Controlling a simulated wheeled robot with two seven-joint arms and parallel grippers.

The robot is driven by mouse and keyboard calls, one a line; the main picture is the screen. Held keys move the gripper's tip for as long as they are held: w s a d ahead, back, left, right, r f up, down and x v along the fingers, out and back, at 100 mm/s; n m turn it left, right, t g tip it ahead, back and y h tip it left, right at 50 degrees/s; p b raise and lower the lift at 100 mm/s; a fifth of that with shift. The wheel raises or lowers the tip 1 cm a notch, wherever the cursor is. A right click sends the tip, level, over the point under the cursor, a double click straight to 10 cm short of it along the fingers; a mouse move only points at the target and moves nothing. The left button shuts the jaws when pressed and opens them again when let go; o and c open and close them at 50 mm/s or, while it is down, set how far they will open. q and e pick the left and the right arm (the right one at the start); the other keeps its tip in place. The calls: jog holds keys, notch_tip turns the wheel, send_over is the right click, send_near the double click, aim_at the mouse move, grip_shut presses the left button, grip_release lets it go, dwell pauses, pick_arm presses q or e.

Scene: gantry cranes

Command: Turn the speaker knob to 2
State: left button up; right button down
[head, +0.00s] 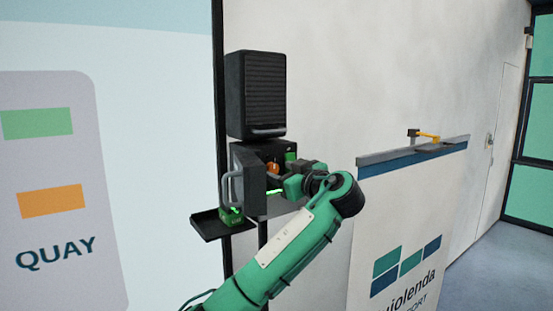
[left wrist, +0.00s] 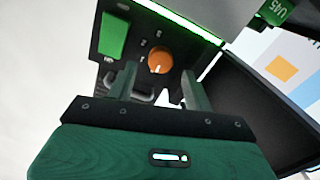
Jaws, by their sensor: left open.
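The black speaker (head: 256,92) stands on a dark control box. The orange speaker knob (head: 273,168) sits on the box's front, partly hidden by my gripper. In the left wrist view the knob (left wrist: 160,60) shows clearly, with a small white mark on its side toward my gripper. In the head view the left gripper (head: 287,182) is just right of the knob. My right gripper is not in view.
A green switch (left wrist: 113,36) is beside the knob. A grey door with a handle (head: 228,188) stands open at the box's left. A green block (head: 231,216) sits on a dark tray (head: 207,226) below. A counter (head: 410,215) is at the right.

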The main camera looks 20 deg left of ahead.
aim_at(274, 169)
pick_arm(q)
jog(key=shift+p+x, duration=0.65)
jog(key=shift+x, duration=0.95)
jog(key=shift+c, duration=0.9)
jog(key=c, duration=0.8)
